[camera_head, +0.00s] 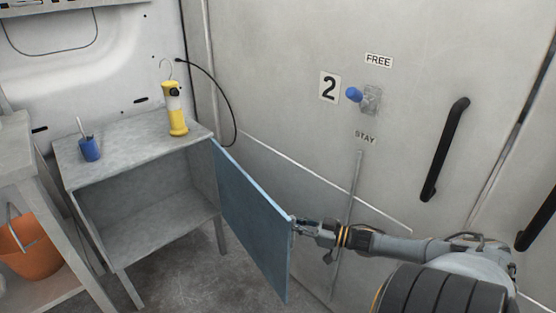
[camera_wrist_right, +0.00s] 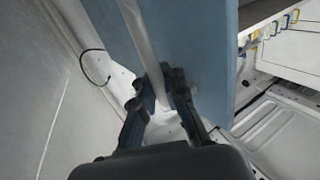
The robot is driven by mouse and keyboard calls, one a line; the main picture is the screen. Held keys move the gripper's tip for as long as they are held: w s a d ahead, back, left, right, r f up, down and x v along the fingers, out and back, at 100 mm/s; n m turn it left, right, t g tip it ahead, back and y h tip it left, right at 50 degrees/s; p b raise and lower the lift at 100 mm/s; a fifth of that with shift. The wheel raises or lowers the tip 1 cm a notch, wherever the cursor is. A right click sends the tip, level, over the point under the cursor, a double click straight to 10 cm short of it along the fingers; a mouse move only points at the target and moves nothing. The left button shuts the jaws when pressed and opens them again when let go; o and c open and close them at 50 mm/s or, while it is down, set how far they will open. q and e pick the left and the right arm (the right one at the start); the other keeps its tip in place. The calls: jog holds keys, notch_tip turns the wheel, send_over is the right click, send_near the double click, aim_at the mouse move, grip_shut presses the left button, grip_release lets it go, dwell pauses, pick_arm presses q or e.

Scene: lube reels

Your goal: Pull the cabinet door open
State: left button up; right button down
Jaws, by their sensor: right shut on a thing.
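The blue cabinet door (camera_head: 250,220) stands wide open, swung out from the right side of the grey cabinet (camera_head: 150,215). The cabinet's inside shows and its shelf looks empty. My right gripper (camera_head: 303,228) is at the door's free edge. In the right wrist view the right gripper (camera_wrist_right: 162,95) is shut around a pale bar-like handle (camera_wrist_right: 140,35) along the blue door (camera_wrist_right: 200,45). My left gripper is not in view.
A yellow lamp (camera_head: 175,110) and a blue cup (camera_head: 90,148) stand on the cabinet top. An orange bucket (camera_head: 30,245) sits at the left. A grey wall with a black handle (camera_head: 444,150) and a blue-knobbed lever (camera_head: 354,94) is close behind the right arm.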

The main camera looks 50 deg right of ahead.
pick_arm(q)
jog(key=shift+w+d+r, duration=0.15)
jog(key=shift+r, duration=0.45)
pick_arm(e)
jog(key=shift+s+d+f, duration=0.2)
jog(key=shift+s+d, duration=0.05)
jog(key=shift+d, duration=0.2)
jog(key=shift+s+d+f, duration=0.2)
jog(key=shift+d, duration=0.25)
jog(key=c, duration=1.7)
grip_release()
jog(key=o, duration=0.3)
jog(key=shift+s+d+r, duration=0.15)
jog(key=shift+s, duration=0.1)
jog(key=shift+w+r, duration=0.15)
jog(key=shift+w, duration=0.1)
